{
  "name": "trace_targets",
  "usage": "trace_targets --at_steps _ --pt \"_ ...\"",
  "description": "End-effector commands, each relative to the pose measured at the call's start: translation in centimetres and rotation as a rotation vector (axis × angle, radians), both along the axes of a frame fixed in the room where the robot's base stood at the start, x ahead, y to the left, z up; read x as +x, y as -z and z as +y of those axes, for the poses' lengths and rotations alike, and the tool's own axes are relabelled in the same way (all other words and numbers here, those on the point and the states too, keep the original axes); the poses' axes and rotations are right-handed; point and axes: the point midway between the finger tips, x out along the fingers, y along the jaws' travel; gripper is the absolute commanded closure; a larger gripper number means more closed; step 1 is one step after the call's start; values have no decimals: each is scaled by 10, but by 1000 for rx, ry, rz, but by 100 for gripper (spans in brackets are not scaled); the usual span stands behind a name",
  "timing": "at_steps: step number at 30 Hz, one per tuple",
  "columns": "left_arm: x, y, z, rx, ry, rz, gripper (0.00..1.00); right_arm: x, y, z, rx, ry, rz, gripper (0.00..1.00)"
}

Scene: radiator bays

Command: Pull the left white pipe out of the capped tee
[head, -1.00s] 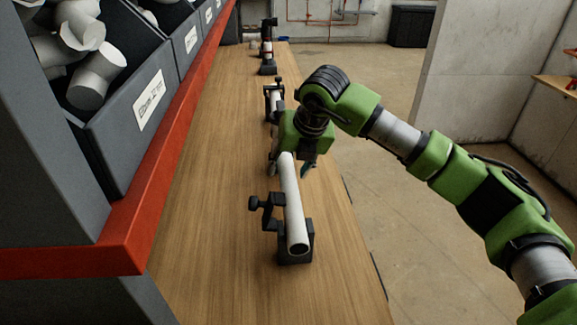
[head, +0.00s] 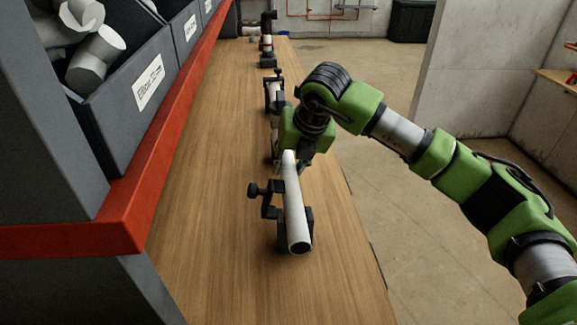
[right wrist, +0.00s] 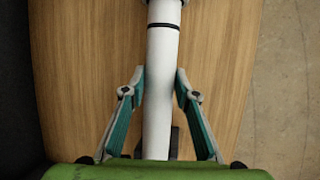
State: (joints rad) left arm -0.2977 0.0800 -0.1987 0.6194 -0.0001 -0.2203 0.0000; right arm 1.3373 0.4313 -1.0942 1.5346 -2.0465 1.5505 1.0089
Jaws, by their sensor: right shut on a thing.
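The white pipe (head: 293,205) runs lengthwise along the bench, its open near end over a dark holder (head: 309,224) with a black clamp (head: 267,197) beside it. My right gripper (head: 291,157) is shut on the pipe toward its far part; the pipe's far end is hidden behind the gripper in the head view. In the right wrist view the fingers (right wrist: 160,88) press the white pipe (right wrist: 160,55) from both sides. A dark ring crosses the pipe, and a fitting edge shows at the top; I cannot tell whether they are joined. My left gripper is out of view.
The wooden bench (head: 215,190) is clear left of the pipe. More clamped pipe pieces (head: 274,95) stand farther along it. A red-edged shelf (head: 130,215) with grey bins (head: 135,85) lines the left side. Open floor lies to the right.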

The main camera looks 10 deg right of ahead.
Motion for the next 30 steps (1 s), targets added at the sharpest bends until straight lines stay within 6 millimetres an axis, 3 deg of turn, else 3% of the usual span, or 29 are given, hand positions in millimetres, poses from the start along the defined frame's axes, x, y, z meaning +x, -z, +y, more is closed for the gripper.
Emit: trace_targets --at_steps 1,9,10,11,23,30 --pt "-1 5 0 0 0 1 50 -6 7 0 -5 -3 11 100" --pt "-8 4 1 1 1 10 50 -9 5 1 -4 -6 17 100" --pt "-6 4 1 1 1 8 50 -9 5 1 -4 -6 17 64" --pt "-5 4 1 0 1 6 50 -8 5 1 -4 -6 17 57" --pt "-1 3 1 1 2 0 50 -7 0 0 -3 -3 9 55" --pt "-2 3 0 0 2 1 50 -20 -35 -7 -2 -3 4 55"
